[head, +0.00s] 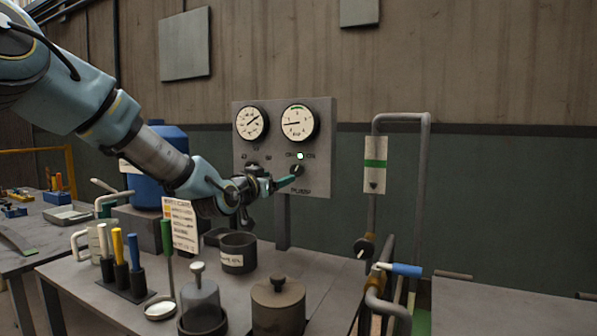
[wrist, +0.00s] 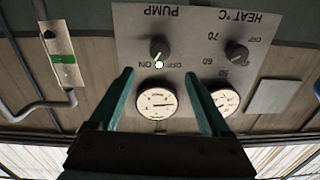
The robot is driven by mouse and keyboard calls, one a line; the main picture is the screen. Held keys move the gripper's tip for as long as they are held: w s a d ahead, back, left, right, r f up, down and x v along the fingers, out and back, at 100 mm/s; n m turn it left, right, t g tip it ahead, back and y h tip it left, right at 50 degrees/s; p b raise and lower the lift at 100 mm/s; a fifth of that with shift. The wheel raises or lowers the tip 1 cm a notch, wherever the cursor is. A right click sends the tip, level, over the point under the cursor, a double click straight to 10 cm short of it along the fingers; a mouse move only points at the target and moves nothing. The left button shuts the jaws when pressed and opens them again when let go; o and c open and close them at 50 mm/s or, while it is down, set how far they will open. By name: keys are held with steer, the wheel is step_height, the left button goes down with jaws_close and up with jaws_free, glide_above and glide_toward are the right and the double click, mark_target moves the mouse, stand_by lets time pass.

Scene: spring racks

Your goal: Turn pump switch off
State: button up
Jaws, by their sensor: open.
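The pump switch is a dark round knob (head: 298,170) low on the grey control panel (head: 322,138), above the PUMP label. A small light (head: 300,156) between the OFF and ON marks glows whitish green. The wrist view shows the panel upside down, with the pump knob (wrist: 160,47) and ON to its left, OFF to its right. The knob's pale mark seems to lean toward ON, but it is small. My gripper (head: 292,181) is at the panel's lower part, close to the knob. Its green fingers (wrist: 160,73) are open and empty, spread either side of the knob in the wrist view.
A heat knob (wrist: 237,52) and two gauges (head: 299,122) share the panel. On the bench below are a lidded brown pot (head: 278,305), a dark labelled container (head: 238,252) and upright tools. Pipes (head: 427,190) rise to the right of the panel.

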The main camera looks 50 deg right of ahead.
mark_target(295, 171)
steer(key=p+x, duration=0.4)
steer(key=x, duration=0.7)
steer(key=shift+a+f, duration=0.1)
jaws_close()
stand_by(0.4)
